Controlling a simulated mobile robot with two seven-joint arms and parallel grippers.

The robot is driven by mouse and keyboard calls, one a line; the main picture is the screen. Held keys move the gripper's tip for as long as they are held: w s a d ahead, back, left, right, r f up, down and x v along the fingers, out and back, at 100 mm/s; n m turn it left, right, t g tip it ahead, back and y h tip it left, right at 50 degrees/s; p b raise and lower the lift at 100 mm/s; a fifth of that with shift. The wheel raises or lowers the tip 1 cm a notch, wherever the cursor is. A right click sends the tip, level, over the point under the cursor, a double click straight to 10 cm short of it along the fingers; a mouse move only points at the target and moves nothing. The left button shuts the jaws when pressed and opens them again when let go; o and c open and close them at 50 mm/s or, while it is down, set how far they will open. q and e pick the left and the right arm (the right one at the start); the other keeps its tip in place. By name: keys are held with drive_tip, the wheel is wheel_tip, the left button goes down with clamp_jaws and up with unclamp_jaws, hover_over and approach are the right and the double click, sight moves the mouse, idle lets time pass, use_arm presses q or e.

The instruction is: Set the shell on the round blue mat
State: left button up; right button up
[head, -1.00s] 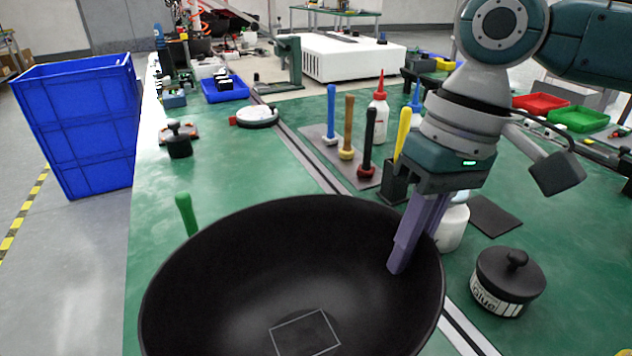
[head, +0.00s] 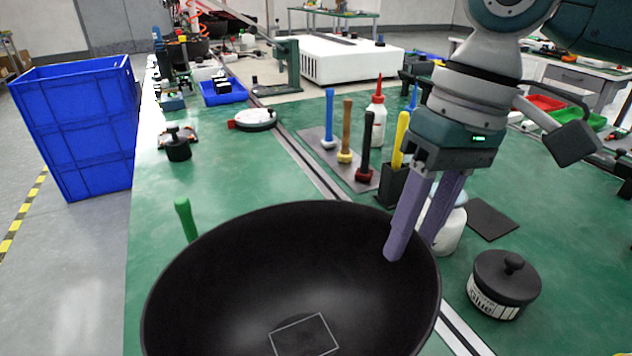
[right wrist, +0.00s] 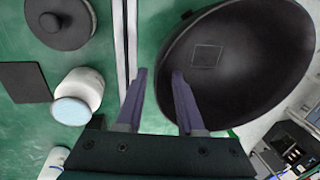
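The shell is a large black bowl (head: 210,290) in the front middle of the head view, with a pale square outline on its inside bottom. It also fills the upper right of the right wrist view (right wrist: 255,60). My right gripper (head: 415,250) is at the bowl's right rim, one finger inside and the other outside. In the right wrist view my right gripper (right wrist: 159,74) has its fingers spread, with the rim between the tips. No round blue mat shows; I cannot tell whether the bowl covers it. My left gripper is not in view.
A black lidded glue pot (head: 504,285) and a white bottle (head: 453,230) stand right of the bowl. A green handle (head: 186,219) stands behind it at left. Mallets (head: 346,130) stand on a grey mat behind. A blue crate (head: 80,125) stands at far left.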

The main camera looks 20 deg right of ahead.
drive_tip(key=p+v, duration=0.1)
drive_tip(key=v, duration=0.8)
drive_tip(key=shift+r, duration=0.2)
drive_tip(key=s+a+f+n+t+p, duration=0.2)
drive_tip(key=s+a+n+p, duration=0.3)
drive_tip(key=a+p, duration=0.4)
drive_tip(key=s+d+r+m+t+h+p, duration=0.25)
drive_tip(key=s+p, duration=0.25)
drive_tip(key=s, duration=0.5)
wheel_tip(320, 180, up, 38)
drive_tip(key=d+p, duration=0.1)
drive_tip(key=p, duration=3.6)
drive_tip(key=shift+d+m+g, duration=0.35)
drive_tip(key=shift+m+g, duration=0.1)
drive_tip(key=shift+r, duration=0.15)
